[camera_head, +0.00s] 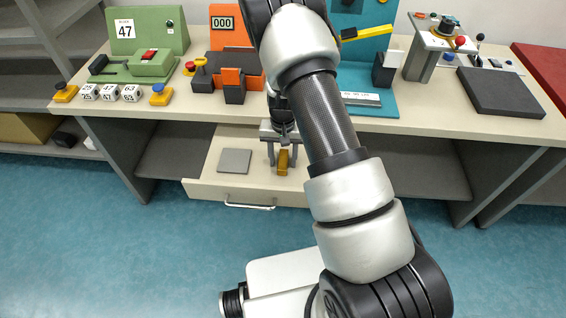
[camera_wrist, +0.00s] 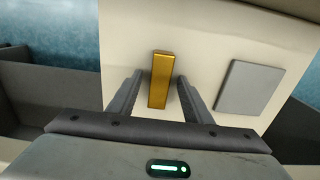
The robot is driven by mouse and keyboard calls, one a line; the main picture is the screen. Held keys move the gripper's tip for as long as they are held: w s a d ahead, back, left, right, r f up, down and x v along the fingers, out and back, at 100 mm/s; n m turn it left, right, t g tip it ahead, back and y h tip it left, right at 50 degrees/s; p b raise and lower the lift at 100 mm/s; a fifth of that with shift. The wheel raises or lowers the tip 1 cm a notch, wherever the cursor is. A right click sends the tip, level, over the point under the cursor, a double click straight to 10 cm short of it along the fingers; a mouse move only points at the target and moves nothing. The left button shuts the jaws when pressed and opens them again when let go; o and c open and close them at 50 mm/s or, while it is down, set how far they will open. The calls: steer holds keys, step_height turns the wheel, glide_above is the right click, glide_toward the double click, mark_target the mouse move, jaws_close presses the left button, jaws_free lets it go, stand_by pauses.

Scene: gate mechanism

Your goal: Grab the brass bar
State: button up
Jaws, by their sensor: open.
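The brass bar (camera_wrist: 160,80) is a gold-coloured block lying in the open drawer (camera_head: 201,188). In the wrist view it lies lengthwise between the two fingers of my gripper (camera_wrist: 157,92), with a gap to each side. In the head view the bar (camera_head: 283,162) shows just below my gripper (camera_head: 282,150), partly covered by it. My gripper is open and empty. Its height above the drawer floor is hard to tell.
A flat grey plate (camera_head: 235,161) lies in the drawer left of the bar. The drawer has a front handle (camera_head: 249,206). The workbench (camera_head: 215,117) overhangs behind, carrying several machines, dice-like cubes and a dark pad (camera_head: 500,93). The blue floor in front is clear.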

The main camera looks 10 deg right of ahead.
jaws_close()
steer(key=shift+r, duration=0.1)
